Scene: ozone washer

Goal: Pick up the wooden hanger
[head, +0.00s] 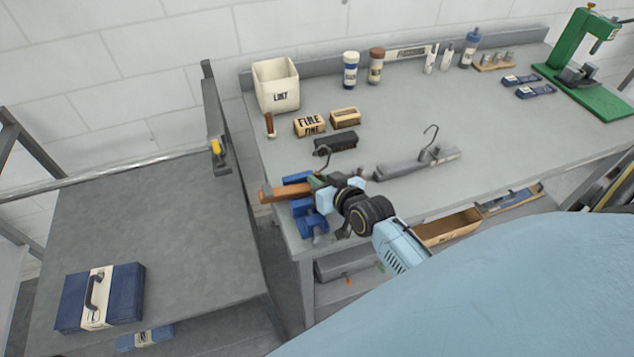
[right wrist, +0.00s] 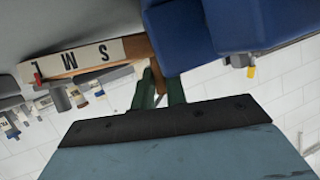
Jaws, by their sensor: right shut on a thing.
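The wooden hanger (head: 286,192) is a brown bar at the bench's front left corner, with a dark metal hook rising above it. My right gripper (head: 318,184) is shut on it near the hook; the gripper hides part of the bar. In the right wrist view, the brown wood (right wrist: 158,58) shows between my green fingertips (right wrist: 160,82). A second, grey hanger (head: 418,164) with an upright hook lies on the bench to the right, apart from the gripper. My left gripper is not in view.
A blue vise-like fixture (head: 305,217) stands right beside the held hanger. A black block (head: 335,142), two labelled blocks and a white bin (head: 277,86) are behind. A green press (head: 590,55) stands at far right. The bench's middle is mostly clear.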

